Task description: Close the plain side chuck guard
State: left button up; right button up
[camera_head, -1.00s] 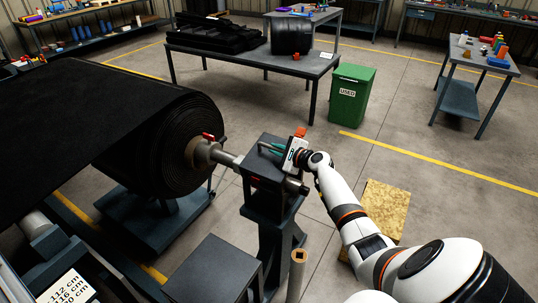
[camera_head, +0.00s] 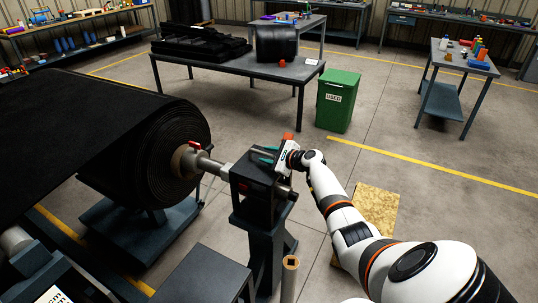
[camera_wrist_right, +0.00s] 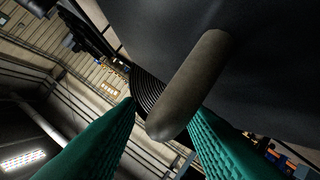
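The chuck stand (camera_head: 265,235) holds a dark block-shaped housing (camera_head: 248,190) at the end of the roll's shaft. The plain side chuck guard appears to be the dark part on top of it, partly hidden by my right gripper (camera_head: 264,154). The right gripper's teal fingers lie over the housing's top. In the right wrist view, these fingers (camera_wrist_right: 163,108) are spread. A grey rounded bar (camera_wrist_right: 195,80), standing out from a dark panel (camera_wrist_right: 265,60), lies between them. I cannot tell whether they touch it. My left gripper is not in view.
The large black belt roll (camera_head: 160,145) is left of the stand on its shaft (camera_head: 212,166). A dark cabinet (camera_head: 205,278) and an upright tube (camera_head: 290,275) stand in front. A green bin (camera_head: 338,102) and a table (camera_head: 230,62) are behind.

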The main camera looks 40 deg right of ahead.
jog(key=shift+s, duration=0.1)
jog(key=v, duration=1.2)
